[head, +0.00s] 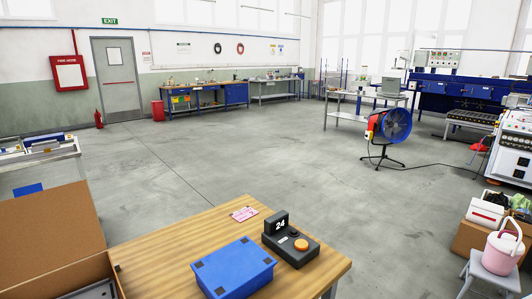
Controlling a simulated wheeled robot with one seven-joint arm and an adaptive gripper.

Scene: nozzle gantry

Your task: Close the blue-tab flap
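A brown cardboard box (117,282) is at the lower left, cut off by the picture's edge. Its large flap (48,237) stands raised and open at the far left side of the box. A blue tab (28,190) sticks up from the flap's upper edge. Something grey (98,291) shows inside the box, but most of the inside is out of the picture. My gripper is not in view.
A wooden table (180,240) stands right of the box, holding a blue case (234,268), a dark device (290,244) with an orange button, and a pink paper (244,213). A pink bucket (503,250) is at right.

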